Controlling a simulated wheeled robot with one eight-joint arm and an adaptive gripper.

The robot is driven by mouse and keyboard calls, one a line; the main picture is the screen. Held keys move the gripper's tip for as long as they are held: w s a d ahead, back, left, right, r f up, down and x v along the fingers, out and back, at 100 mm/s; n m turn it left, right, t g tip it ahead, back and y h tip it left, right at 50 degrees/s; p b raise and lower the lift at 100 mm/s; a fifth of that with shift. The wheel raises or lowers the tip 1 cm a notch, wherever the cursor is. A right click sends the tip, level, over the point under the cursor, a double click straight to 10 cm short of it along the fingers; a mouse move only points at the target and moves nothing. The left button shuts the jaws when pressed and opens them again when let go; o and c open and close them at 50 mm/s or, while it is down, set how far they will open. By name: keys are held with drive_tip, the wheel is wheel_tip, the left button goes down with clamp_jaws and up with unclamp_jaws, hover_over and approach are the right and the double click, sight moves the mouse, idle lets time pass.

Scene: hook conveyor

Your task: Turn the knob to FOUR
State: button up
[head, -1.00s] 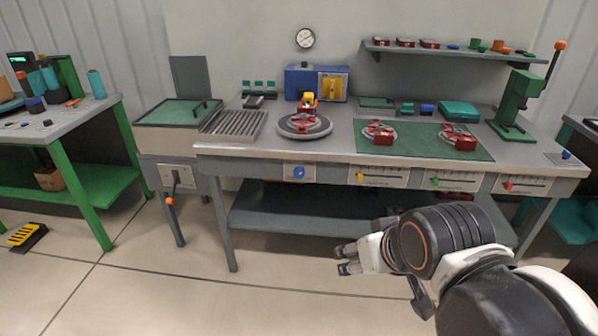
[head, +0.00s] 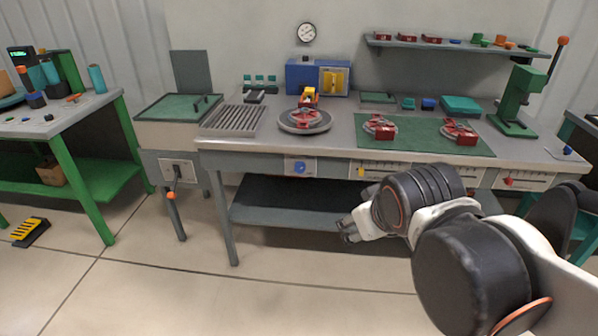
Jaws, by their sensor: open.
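A round blue knob (head: 299,168) sits on a pale plate on the front edge of the grey workbench (head: 225,143), left of the slider panels. Its markings are too small to read. My gripper (head: 345,230) is in front of the bench, below and to the right of the knob, apart from it. Its fingers point left, are open and hold nothing. My arm covers part of the slider panels and of the lower shelf.
Slider panels (head: 378,170) line the bench front right of the knob. A lever with an orange grip (head: 170,194) juts from the cabinet at left. A turntable (head: 304,122) stands on the bench above the knob. The floor in front is clear.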

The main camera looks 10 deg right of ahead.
drive_tip(key=w+d+f+n+t+h+p, duration=0.1)
drive_tip(key=w+n+t+h, duration=0.15)
drive_tip(key=w+n, duration=0.9)
drive_tip(key=w+d+f+n+t+h, duration=0.1)
drive_tip(key=w+f+n+t+h, duration=0.15)
drive_tip(key=w, duration=1.75)
drive_tip(key=w+a+f+n, duration=0.1)
drive_tip(key=w+f+n, duration=0.2)
drive_tip(key=w+n, duration=0.15)
drive_tip(key=n+t+b, duration=0.1)
drive_tip(key=n+t, duration=0.4)
drive_tip(key=n, duration=0.7)
approach(300, 168)
drive_tip(key=x, duration=0.8)
drive_tip(key=shift+w+f, duration=0.1)
drive_tip(key=shift+w, duration=0.05)
drive_tip(key=c, duration=1.1)
